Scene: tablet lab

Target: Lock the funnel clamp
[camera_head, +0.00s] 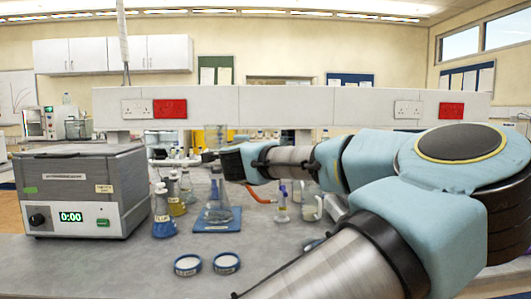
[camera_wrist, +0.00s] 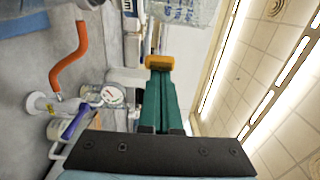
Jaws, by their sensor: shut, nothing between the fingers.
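In the head view a flask (camera_head: 218,208) stands on a blue mat (camera_head: 216,226). A clear funnel cup (camera_head: 215,138) rises above it, partly behind my gripper. In the wrist view, turned sideways, the clear cup with blue markings (camera_wrist: 185,10) is cut off by the top edge. A dark piece (camera_wrist: 90,3) beside it may be part of the clamp; its state cannot be told. My gripper (camera_head: 208,156) points left at about the height of the cup's lower part. Its green fingers with orange tips (camera_wrist: 160,63) are together and empty, apart from the cup.
Several flasks (camera_head: 164,216) stand to the left, beside a grey box with a display (camera_head: 84,192). Two round dishes (camera_head: 188,265) (camera_head: 227,263) lie in front. My arm crosses the right side.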

